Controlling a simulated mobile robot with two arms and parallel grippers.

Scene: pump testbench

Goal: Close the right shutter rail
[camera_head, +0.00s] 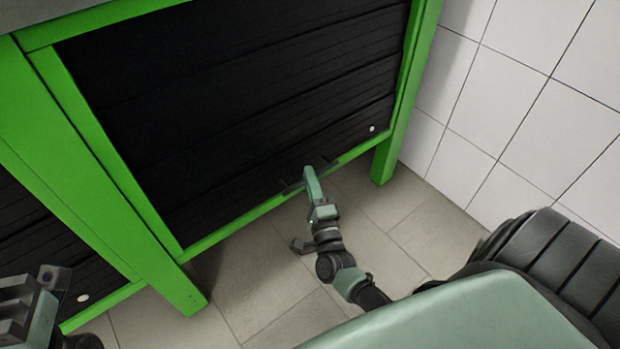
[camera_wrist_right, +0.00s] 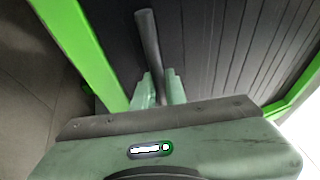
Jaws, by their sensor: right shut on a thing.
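The right shutter (camera_head: 240,105) is a black slatted panel in a green frame. It spans the opening down to the green bottom rail (camera_head: 232,228). It also shows in the right wrist view (camera_wrist_right: 215,50). A dark bar handle (camera_head: 328,161) sits near its lower edge. My right gripper (camera_head: 308,176) is at this handle. In the right wrist view its two green fingers (camera_wrist_right: 160,90) are shut on the handle (camera_wrist_right: 148,38), one on each side. My left gripper (camera_head: 40,290) is partly in view at the lower left, away from the shutter; its jaw opening is unclear.
A green post (camera_head: 75,165) separates the right shutter from another black shutter (camera_head: 35,250) at the left. A green leg (camera_head: 390,155) stands at the right, near a white tiled wall (camera_head: 540,110). The tiled floor (camera_head: 260,285) in front is clear.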

